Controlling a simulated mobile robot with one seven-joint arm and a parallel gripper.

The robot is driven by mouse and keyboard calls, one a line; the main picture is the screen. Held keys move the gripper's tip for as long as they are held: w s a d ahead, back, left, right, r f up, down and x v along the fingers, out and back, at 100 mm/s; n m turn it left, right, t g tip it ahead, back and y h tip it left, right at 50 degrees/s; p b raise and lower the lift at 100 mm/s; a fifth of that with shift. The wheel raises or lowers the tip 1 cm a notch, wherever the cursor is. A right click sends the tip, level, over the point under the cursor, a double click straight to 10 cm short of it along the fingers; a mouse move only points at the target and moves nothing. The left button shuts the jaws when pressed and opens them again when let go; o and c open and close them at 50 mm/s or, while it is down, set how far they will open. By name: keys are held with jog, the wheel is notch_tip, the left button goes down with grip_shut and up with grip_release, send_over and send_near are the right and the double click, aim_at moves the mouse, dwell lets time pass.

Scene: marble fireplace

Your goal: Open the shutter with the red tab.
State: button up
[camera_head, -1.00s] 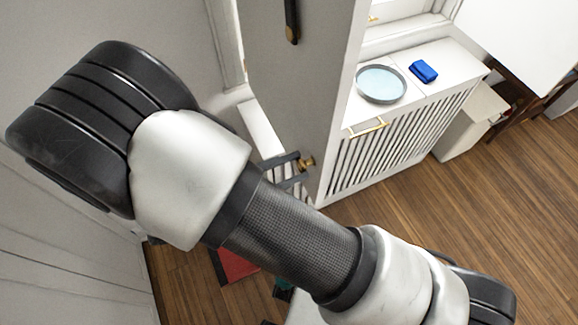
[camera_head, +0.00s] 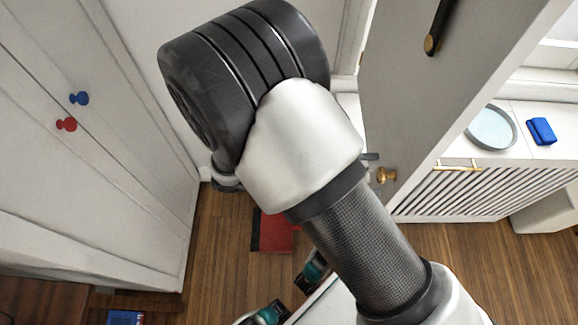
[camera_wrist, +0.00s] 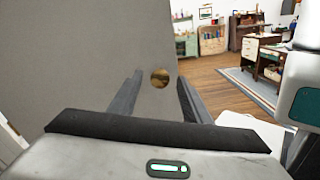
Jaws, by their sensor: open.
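A tall grey-white hinged panel (camera_head: 425,100) stands swung out at the right of the head view. It has a brass knob (camera_head: 386,175) low on its face and a dark handle (camera_head: 438,28) higher up. In the wrist view the knob (camera_wrist: 160,78) appears between the spread fingers of my gripper (camera_wrist: 160,88). My gripper is open; I cannot tell whether it touches the knob. In the head view my arm hides most of my gripper. I cannot make out a red tab on this panel. A red knob (camera_head: 66,124) sits on the white cabinet at left.
A blue knob (camera_head: 79,98) is near the red one on the cabinet (camera_head: 130,190). Right of the panel, a slatted white cabinet (camera_head: 460,205) carries a round tray (camera_head: 491,128) and a blue object (camera_head: 541,131). A red item (camera_head: 272,232) and tool-like objects lie low behind my arm.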

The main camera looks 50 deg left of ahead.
jog(key=v, duration=1.6)
jog(key=shift+b, duration=0.45)
jog(key=shift+s+a, duration=0.1)
